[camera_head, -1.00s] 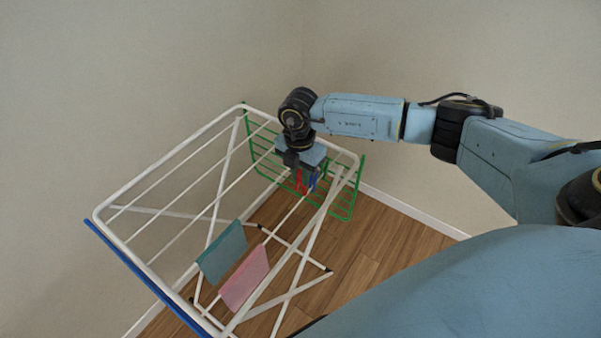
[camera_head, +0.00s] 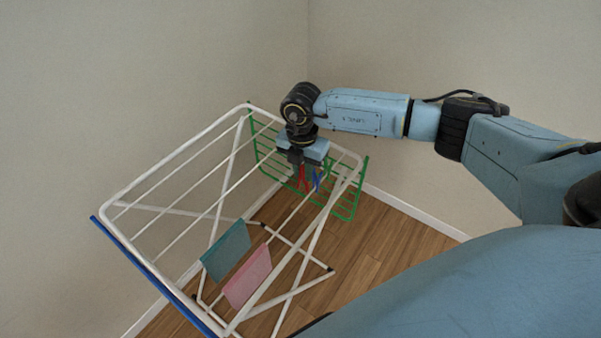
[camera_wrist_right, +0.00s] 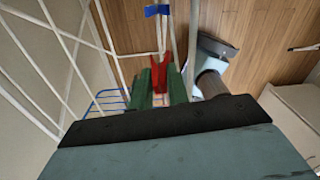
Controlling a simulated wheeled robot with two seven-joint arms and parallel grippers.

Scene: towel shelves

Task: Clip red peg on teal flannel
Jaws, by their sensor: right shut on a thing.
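The teal flannel (camera_head: 226,250) hangs over a rail in the lower part of the white drying rack (camera_head: 150,180), beside a pink flannel (camera_head: 248,277). My right gripper (camera_head: 300,164) is over the far right end of the rack, well away from the teal flannel. It is shut on the red peg (camera_head: 302,178). In the right wrist view, the red peg (camera_wrist_right: 160,73) sits between the two dark green fingers. A blue peg (camera_head: 317,181) is close beside it in the head view. The teal flannel does not clearly show in the wrist view. My left gripper is out of view.
A green wire side rack (camera_head: 347,208) is at the rack's far end, right by my right gripper. A blue bar (camera_head: 150,275) runs along the near left end. Walls stand close behind the rack. Wooden floor (camera_head: 370,245) lies open to the right.

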